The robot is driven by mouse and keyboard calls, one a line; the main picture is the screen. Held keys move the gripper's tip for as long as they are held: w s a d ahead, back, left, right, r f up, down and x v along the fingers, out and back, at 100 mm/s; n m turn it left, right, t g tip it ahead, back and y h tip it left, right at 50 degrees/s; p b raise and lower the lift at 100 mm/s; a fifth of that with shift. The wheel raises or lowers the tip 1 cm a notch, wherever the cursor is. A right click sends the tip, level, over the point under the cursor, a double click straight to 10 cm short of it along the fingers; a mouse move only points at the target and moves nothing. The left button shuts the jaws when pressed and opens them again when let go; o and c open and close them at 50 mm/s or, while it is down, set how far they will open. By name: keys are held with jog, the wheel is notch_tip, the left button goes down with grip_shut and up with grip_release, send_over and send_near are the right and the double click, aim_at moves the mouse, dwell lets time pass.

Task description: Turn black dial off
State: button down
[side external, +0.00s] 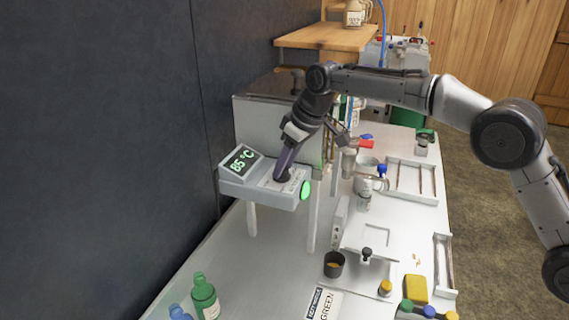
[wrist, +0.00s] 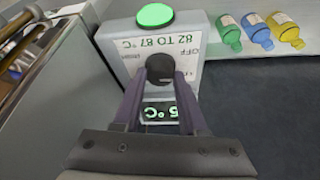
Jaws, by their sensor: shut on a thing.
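The black dial (wrist: 159,68) sits on the sloped top of a grey control box (side external: 262,195). In the wrist view it lies between my gripper's fingertips (wrist: 158,82), which are shut on it. My gripper (side external: 284,172) reaches down onto the box in the side external view, where the fingers hide most of the dial. A display (side external: 241,161) on the box reads 85 °C in green. A lit green button (wrist: 155,15) is on the box; it also shows in the side view (side external: 305,189). Printed labels "OFF" and "82 TO 87 °C" are upside down in the wrist view.
The metal evaporator body (side external: 255,125) stands behind the box, close to my gripper. Green, blue and yellow bottles (wrist: 257,32) stand to one side. A white tray (side external: 412,190), a dark cup (side external: 334,264) and a yellow sponge (side external: 415,289) lie on the bench.

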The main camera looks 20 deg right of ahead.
jog(key=n+g, duration=0.1)
jog(key=n, duration=0.2)
jog(key=n+g+y, duration=0.1)
jog(key=n, duration=0.2)
jog(key=shift+w+d+n+y, duration=0.2)
jog(key=shift+n+y, duration=0.1)
jog(key=shift+n, duration=0.1)
dwell(0.4)
jog(key=shift+c, duration=2.3)
grip_release()
jog(key=v, duration=0.7)
jog(key=shift+r, duration=0.2)
jog(key=shift+d, duration=0.15)
